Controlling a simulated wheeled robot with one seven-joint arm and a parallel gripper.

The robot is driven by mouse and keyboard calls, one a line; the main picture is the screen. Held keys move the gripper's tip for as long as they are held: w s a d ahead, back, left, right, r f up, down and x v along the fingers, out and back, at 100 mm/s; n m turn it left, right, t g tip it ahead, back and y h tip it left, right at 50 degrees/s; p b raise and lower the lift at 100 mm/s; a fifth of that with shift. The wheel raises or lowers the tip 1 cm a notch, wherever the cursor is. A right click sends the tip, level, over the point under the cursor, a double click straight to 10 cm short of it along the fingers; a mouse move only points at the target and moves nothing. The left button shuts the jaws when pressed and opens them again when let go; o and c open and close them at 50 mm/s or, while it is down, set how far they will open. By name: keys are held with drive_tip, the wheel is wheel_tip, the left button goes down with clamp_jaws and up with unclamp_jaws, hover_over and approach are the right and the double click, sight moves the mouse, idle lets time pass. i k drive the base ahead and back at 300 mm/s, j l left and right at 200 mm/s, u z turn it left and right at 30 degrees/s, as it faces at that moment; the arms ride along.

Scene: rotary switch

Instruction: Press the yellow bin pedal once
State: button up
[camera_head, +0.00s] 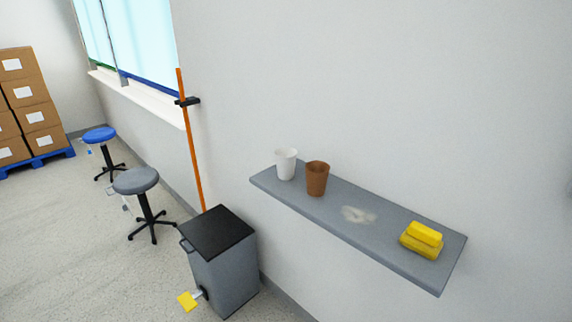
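A grey pedal bin (226,276) with a black lid (217,232) stands on the floor against the wall, at the lower middle of the head view. The lid is down. A yellow pedal (187,301) sticks out low at the bin's front left, close above the floor. The bin's lower edge is near the bottom of the picture. My gripper and arm are not in view.
A grey wall shelf (385,252) right of the bin holds a white cup (286,164), a brown cup (317,179) and yellow sponges (422,240). An orange pole (193,150) stands behind the bin. A grey stool (136,181) and blue stool (99,135) stand left. Floor before the pedal is clear.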

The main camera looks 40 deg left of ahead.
sight(188, 301)
drive_tip(key=u, duration=1.95)
drive_tip(key=i+j+z, duration=0.15)
drive_tip(key=i+j, duration=0.2)
drive_tip(key=i+j+z, duration=0.15)
drive_tip(key=i+j, duration=0.25)
drive_tip(key=i+j+z, duration=0.15)
drive_tip(key=i+j, duration=0.2)
drive_tip(key=i+j+z, duration=0.15)
drive_tip(key=i+j, duration=0.15)
drive_tip(key=j, duration=0.25)
drive_tip(key=i+j+z, duration=0.15)
drive_tip(key=i+j, duration=0.15)
drive_tip(key=j, duration=0.2)
